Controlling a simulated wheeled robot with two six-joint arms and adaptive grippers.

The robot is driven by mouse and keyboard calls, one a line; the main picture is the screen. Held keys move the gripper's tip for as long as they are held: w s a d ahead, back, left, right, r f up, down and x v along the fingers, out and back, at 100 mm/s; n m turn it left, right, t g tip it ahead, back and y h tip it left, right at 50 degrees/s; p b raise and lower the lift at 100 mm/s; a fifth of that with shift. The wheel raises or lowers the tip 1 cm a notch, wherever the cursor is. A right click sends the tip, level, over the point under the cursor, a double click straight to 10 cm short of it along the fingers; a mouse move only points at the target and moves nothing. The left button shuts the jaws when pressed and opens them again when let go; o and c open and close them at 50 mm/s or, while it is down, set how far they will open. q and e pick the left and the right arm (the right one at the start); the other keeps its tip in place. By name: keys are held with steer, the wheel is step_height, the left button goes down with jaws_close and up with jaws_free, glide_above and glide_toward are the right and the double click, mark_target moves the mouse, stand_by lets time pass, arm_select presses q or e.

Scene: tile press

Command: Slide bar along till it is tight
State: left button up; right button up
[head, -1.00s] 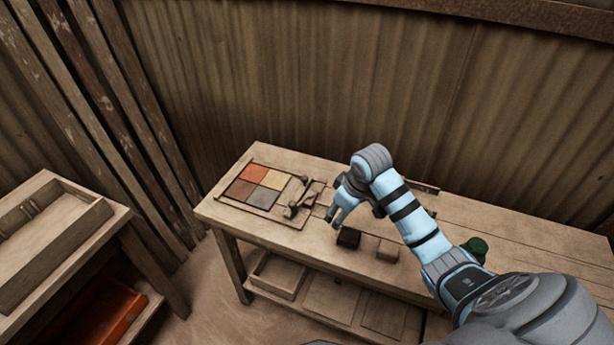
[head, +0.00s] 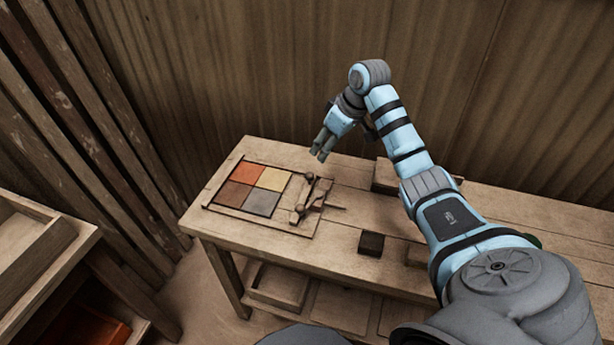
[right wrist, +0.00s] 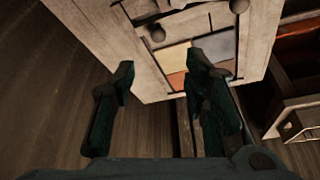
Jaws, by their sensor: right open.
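The press board (head: 222,208) lies at the left end of the long table and holds a block of orange, yellow, brown and grey tiles (head: 254,190). In the right wrist view my open fingers (right wrist: 163,78) hang over the table edge, with tiles (right wrist: 172,62) and a knob (right wrist: 155,33) beyond. My left gripper is out of view.
A dark block (head: 371,243) stands on the table right of the board, with a wooden block (head: 418,255) beside it. A longer wooden piece (head: 385,180) lies at the back. The corrugated wall (head: 250,80) stands close behind. Another bench (head: 40,250) is at the left.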

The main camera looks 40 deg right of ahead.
mark_target(311, 174)
steer(key=b+x, duration=0.1)
steer(key=x, duration=0.5)
steer(key=b+x, duration=0.1)
steer(key=x, duration=0.6)
steer(key=shift+s+d+f, duration=0.1)
steer(key=shift+d+f, duration=0.1)
steer(key=shift+w+f+b, duration=0.2)
steer(key=shift+f+b, duration=0.15)
steer(key=shift+f, duration=0.05)
steer(key=shift+a+r, duration=0.1)
jaws_close()
